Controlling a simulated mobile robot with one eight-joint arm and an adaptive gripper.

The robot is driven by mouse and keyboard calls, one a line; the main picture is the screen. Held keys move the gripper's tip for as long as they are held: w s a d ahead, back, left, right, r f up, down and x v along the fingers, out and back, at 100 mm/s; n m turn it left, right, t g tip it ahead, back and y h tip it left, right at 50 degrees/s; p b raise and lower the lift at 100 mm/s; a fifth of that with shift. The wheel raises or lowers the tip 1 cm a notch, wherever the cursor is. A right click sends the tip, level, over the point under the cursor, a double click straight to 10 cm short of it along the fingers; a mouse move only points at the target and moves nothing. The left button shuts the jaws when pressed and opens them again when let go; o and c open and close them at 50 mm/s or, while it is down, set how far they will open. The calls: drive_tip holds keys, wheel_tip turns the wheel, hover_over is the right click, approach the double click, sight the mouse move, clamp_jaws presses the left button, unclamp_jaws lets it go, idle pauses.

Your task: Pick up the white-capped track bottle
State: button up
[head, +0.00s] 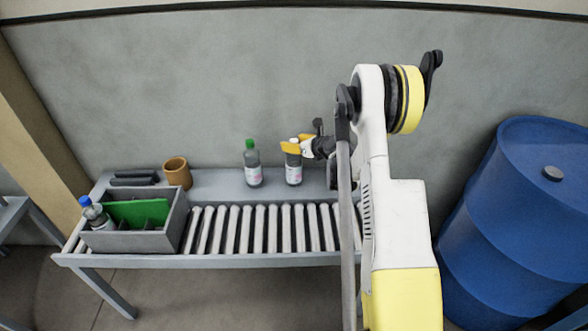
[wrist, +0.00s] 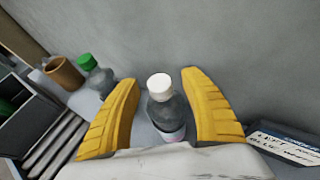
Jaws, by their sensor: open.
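The white-capped bottle (head: 294,172) stands upright on the grey shelf behind the rollers. It is dark grey with a pale label. My gripper (head: 297,147) is at the height of its cap in the head view. In the wrist view the white-capped bottle (wrist: 165,108) stands between the two yellow fingers of my gripper (wrist: 163,100), which are open with a gap on each side. The lower part of the bottle is hidden behind the pale gripper body.
A green-capped bottle (head: 252,165) stands to the left on the same shelf. Further left are a brown cup (head: 177,172) and a grey bin (head: 172,225) holding a blue-capped bottle (head: 95,213). A dark labelled block (wrist: 285,148) lies right. A blue barrel (head: 520,220) stands right.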

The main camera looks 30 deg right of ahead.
clamp_jaws()
drive_tip(key=shift+r, duration=0.15)
